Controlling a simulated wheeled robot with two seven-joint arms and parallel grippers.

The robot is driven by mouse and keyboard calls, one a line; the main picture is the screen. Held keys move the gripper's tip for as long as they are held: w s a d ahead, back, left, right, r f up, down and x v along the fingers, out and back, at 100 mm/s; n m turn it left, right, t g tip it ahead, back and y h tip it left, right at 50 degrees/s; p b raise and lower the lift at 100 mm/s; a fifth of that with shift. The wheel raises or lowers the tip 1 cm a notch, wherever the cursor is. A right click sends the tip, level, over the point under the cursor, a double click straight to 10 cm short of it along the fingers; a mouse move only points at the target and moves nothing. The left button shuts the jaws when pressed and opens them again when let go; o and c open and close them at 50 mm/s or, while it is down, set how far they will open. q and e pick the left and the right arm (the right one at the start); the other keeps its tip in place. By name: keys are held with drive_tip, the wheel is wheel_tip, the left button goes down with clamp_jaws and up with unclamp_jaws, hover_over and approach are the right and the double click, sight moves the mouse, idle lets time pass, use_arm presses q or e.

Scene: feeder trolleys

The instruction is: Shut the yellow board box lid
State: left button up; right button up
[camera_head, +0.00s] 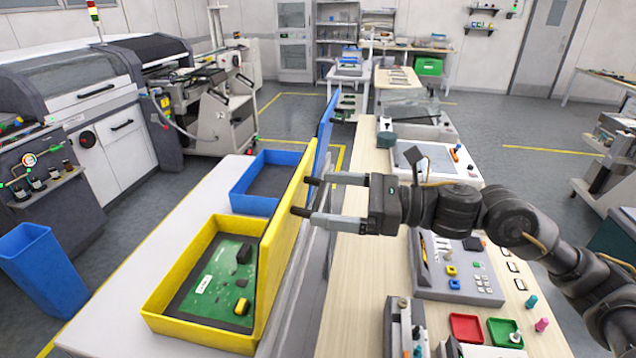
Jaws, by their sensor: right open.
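The yellow board box (196,337) stands on the white bench at the lower left. Its lid (281,243) is open and stands nearly upright along the box's right side. A green circuit board (222,278) with black and yellow parts lies inside. My right gripper (301,196) reaches in from the right with its fingers apart. Its fingertips overlap the upper far part of the lid; I cannot tell whether they touch it. My left gripper is not in view.
A blue box (240,204) with its blue lid (324,133) standing open is just behind the yellow one. A wooden worktable to the right holds fixtures, a red tray (466,329) and a green tray (504,333). The white bench (136,262) left of the boxes is clear.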

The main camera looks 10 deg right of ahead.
drive_tip(key=shift+p+x, duration=0.45)
drive_tip(key=shift+x, duration=1)
